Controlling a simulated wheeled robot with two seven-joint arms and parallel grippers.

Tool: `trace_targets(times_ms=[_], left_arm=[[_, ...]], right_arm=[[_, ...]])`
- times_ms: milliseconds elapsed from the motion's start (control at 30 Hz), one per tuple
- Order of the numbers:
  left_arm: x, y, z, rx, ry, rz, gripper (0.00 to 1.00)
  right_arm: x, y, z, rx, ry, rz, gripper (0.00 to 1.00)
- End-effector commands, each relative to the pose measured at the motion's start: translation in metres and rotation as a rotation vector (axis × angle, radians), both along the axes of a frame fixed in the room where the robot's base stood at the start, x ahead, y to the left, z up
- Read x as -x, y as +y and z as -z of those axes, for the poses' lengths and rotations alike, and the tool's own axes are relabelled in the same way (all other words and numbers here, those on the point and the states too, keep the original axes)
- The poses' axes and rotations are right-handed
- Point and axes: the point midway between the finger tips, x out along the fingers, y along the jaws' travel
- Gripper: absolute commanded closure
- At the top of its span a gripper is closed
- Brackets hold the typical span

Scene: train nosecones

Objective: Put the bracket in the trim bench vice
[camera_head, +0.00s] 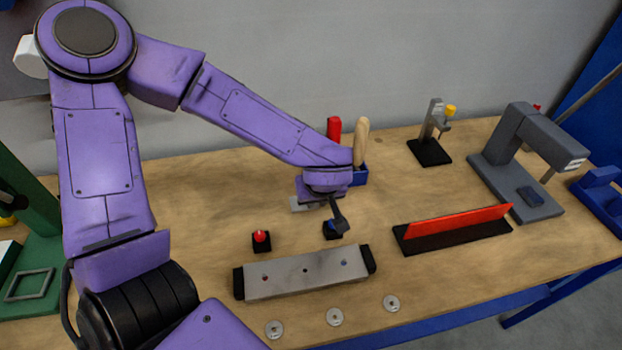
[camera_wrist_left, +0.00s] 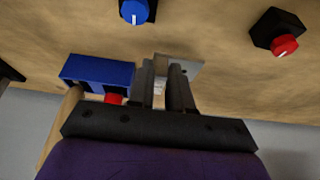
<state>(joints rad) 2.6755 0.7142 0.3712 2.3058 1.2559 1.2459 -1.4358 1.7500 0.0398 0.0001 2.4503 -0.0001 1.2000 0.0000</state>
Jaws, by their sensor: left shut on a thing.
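My left gripper (camera_head: 322,197) hangs over the middle of the bench in the head view, its fingers mostly hidden by the wrist. In the left wrist view the two dark fingers of my left gripper (camera_wrist_left: 162,88) are shut on a pale grey metal bracket (camera_wrist_left: 187,70). The flat part of the bracket (camera_head: 303,204) also shows in the head view, left of the fingers. I cannot tell whether it touches the bench top. A blue vice-like block (camera_head: 599,190), probably the trim bench vice, is at the far right edge of the bench, far from my left gripper. My right gripper is not in view.
A blue holder (camera_head: 360,176) with red and wooden handles stands just behind the gripper. Red-knob (camera_head: 261,241) and blue-knob (camera_head: 331,230) blocks and a grey bar (camera_head: 305,274) lie in front. A red strip (camera_head: 455,223) and a grey press (camera_head: 525,150) stand between gripper and blue block.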

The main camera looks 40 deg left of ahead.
Motion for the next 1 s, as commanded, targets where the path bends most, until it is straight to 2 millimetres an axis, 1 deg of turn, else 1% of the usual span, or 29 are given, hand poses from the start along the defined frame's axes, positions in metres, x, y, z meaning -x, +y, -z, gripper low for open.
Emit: trace_targets(times_ms=[133, 200, 300, 567, 667, 700, 767, 800, 1000], left_arm=[[0.003, 0.013, 0.018, 0.001, 0.005, -0.001, 1.0], [0.003, 0.012, 0.034, -0.001, 0.006, 0.001, 1.0], [0.002, 0.012, 0.044, -0.001, 0.002, 0.0, 1.0], [0.002, 0.012, 0.045, -0.001, -0.001, 0.0, 1.0], [0.002, 0.012, 0.048, -0.001, 0.001, 0.001, 1.0], [0.002, 0.011, 0.048, -0.001, 0.001, 0.001, 0.78], [0.002, 0.012, 0.048, 0.0, 0.0, 0.001, 0.58], [0.002, 0.012, 0.048, 0.0, 0.0, 0.001, 0.55], [0.002, 0.011, 0.048, 0.0, 0.0, 0.0, 0.55]], right_arm=[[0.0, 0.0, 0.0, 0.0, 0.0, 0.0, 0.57], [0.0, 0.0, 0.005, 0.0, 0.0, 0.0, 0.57], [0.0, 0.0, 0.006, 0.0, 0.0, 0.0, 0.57], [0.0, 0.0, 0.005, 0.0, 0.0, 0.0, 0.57], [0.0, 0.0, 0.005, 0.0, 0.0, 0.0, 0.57], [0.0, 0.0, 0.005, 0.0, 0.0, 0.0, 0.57], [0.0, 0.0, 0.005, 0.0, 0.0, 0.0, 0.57], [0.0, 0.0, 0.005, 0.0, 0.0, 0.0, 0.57], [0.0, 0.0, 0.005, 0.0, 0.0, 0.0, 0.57]])
